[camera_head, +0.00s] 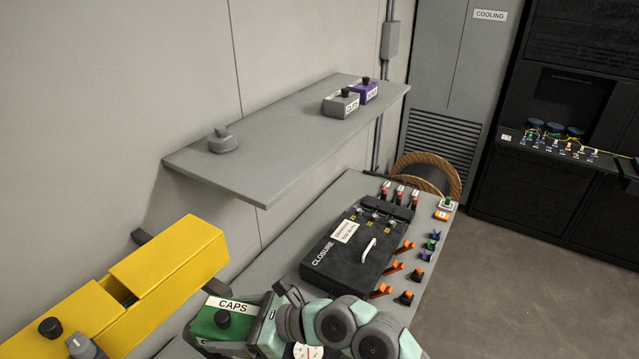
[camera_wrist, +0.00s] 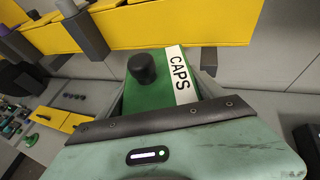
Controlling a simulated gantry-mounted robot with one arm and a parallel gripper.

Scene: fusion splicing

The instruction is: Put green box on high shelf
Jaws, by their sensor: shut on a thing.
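The green box (camera_head: 208,325) has a white CAPS label and a black knob on its lid. It is low in the head view, beside the yellow trough, and fills the middle of the wrist view (camera_wrist: 149,94). My gripper (camera_wrist: 163,97) is shut on it, with a finger along each side. My wrist hides part of the box in the head view, and whether its underside touches anything cannot be told. The high grey shelf (camera_head: 270,150) is on the wall, above and to the right of the box.
The shelf carries a grey labelled box (camera_head: 341,104), a purple box (camera_head: 369,91) and a grey knobbed lid (camera_head: 222,141); its middle is bare. The yellow trough (camera_head: 170,262) stands at left. A black CLOSURE case (camera_head: 345,262) and several small connectors lie on the bench below the shelf.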

